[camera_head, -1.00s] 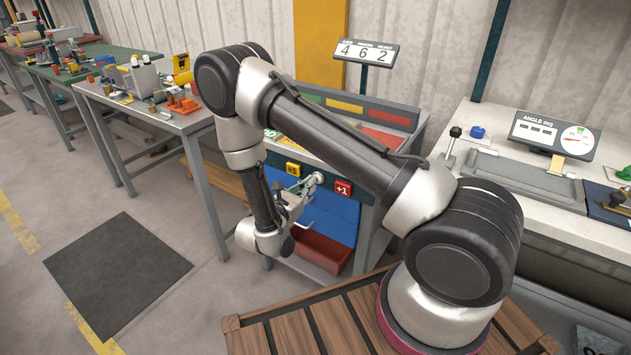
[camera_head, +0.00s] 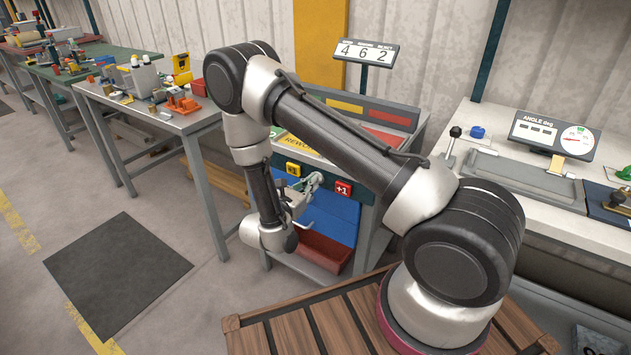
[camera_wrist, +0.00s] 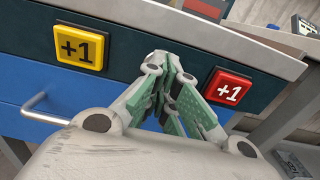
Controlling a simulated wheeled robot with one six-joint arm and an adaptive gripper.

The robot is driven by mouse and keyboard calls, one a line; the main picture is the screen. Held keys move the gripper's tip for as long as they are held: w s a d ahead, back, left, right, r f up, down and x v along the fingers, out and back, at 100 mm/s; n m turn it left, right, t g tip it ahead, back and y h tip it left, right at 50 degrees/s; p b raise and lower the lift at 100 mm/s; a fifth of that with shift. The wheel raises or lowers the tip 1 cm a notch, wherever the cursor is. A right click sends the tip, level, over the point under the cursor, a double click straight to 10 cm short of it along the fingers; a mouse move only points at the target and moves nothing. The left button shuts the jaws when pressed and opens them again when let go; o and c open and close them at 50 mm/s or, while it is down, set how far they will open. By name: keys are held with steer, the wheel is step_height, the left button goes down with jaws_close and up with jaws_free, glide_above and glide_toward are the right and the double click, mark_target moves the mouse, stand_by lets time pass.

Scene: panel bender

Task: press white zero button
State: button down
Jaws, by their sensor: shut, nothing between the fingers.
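I cannot make out a white zero button in either view; my gripper covers part of the dark button strip. In the wrist view, a yellow +1 button (camera_wrist: 79,47) is left of my gripper (camera_wrist: 166,62) and a red +1 button (camera_wrist: 228,87) is right of it. My gripper is shut and empty, its fingertips in front of the strip between these buttons. I cannot tell whether they touch it. In the head view, my gripper (camera_head: 314,181) is likewise between the yellow button (camera_head: 293,169) and the red button (camera_head: 343,188).
A counter display (camera_head: 366,52) reads 4 6 2 above the station. Blue drawers (camera_head: 333,216) and a red bin (camera_head: 322,252) are below the strip; a drawer handle (camera_wrist: 35,105) juts out at left. An angle gauge (camera_head: 553,134) stands on the right bench.

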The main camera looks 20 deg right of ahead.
steer(key=v, duration=0.7)
stand_by(0.4)
steer(key=v, duration=0.8)
stand_by(0.3)
stand_by(0.5)
